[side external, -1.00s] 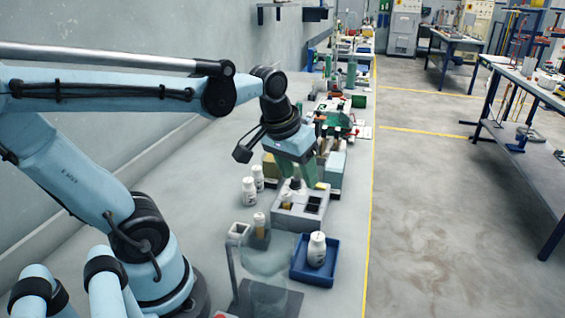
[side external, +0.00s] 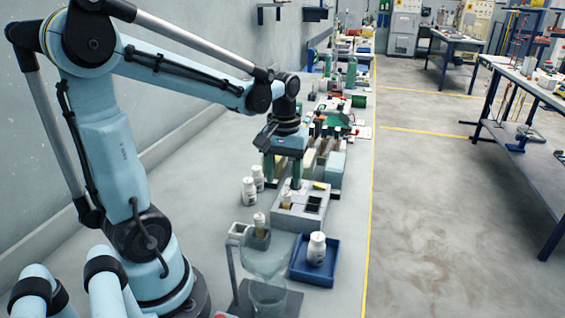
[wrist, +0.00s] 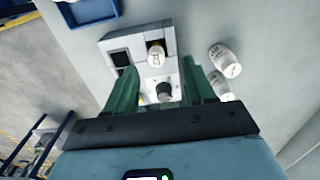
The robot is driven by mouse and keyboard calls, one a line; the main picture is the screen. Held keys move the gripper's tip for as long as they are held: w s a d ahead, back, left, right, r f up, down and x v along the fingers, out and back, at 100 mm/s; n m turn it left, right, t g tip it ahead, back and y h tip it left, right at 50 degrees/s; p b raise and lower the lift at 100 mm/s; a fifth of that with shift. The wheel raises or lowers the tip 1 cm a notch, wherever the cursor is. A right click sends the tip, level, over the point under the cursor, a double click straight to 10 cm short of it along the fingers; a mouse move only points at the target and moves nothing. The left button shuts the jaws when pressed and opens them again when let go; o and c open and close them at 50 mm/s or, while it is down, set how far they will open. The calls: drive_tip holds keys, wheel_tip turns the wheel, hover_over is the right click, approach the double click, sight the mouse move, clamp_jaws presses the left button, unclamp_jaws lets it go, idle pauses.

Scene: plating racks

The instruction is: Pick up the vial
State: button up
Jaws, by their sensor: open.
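A grey rack (side external: 283,221) with square wells stands on the bench, and it also shows in the wrist view (wrist: 107,44). A vial with a pale cap (wrist: 156,53) stands in one well; the side view shows it too (side external: 287,198). A dark-capped piece (wrist: 164,92) shows between my fingers in the wrist view. My gripper (side external: 282,178) points down over the back of the rack, its green fingers apart and holding nothing. The finger heights above the rack are hard to tell.
A blue tray (side external: 300,275) holds a white bottle (side external: 317,248). Two white bottles (side external: 249,191) stand left of the rack. A smaller holder with a brown, pale-topped vial (side external: 260,225) stands in front, near a clear glass vessel (side external: 267,262). Boxes and equipment crowd the bench behind.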

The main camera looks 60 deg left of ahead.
sight(286, 193)
drive_tip(key=shift+w+d+f, duration=0.1)
drive_tip(key=shift+w+f, duration=0.05)
drive_tip(key=shift+f, duration=0.9)
drive_tip(key=shift+w+d+f, duration=0.1)
drive_tip(key=shift+w+f, duration=0.05)
drive_tip(key=shift+f, duration=1.75)
clamp_jaws()
